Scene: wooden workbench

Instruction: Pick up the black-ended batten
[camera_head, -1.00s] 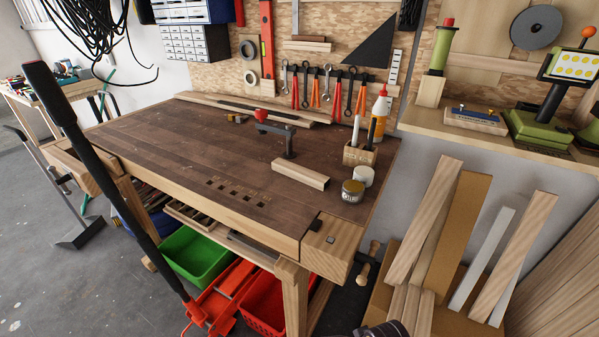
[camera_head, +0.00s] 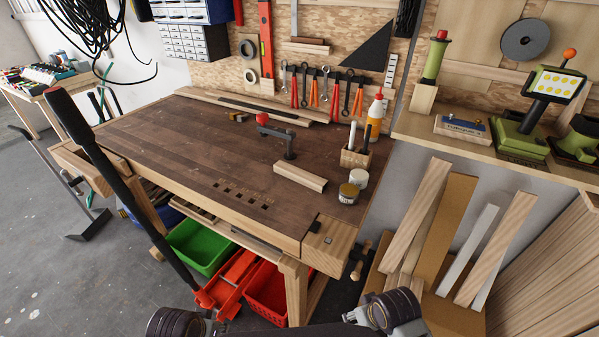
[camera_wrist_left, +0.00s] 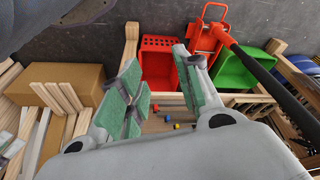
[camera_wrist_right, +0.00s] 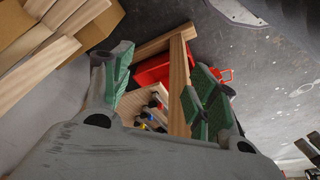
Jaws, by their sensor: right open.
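I cannot make out a batten with a clearly black end. A short pale batten (camera_head: 300,177) lies on the bench beside the clamp. Long battens lie along the bench's back edge, with a dark strip (camera_head: 258,108) among them. Several battens (camera_head: 415,220) lean in a cardboard box at the right; their lower ends are hidden. My left gripper (camera_wrist_left: 163,90) is open and empty in its wrist view. My right gripper (camera_wrist_right: 160,88) is open, with nothing visibly held. In the head view only arm parts show at the bottom edge, so neither gripper's jaws are seen there.
The wooden workbench (camera_head: 165,140) carries a clamp (camera_head: 275,132), tins (camera_head: 348,194) and a pen block (camera_head: 355,158). Green (camera_head: 200,246) and red (camera_head: 268,293) crates stand below. A black-handled tool (camera_head: 115,180) slants up in front of the bench.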

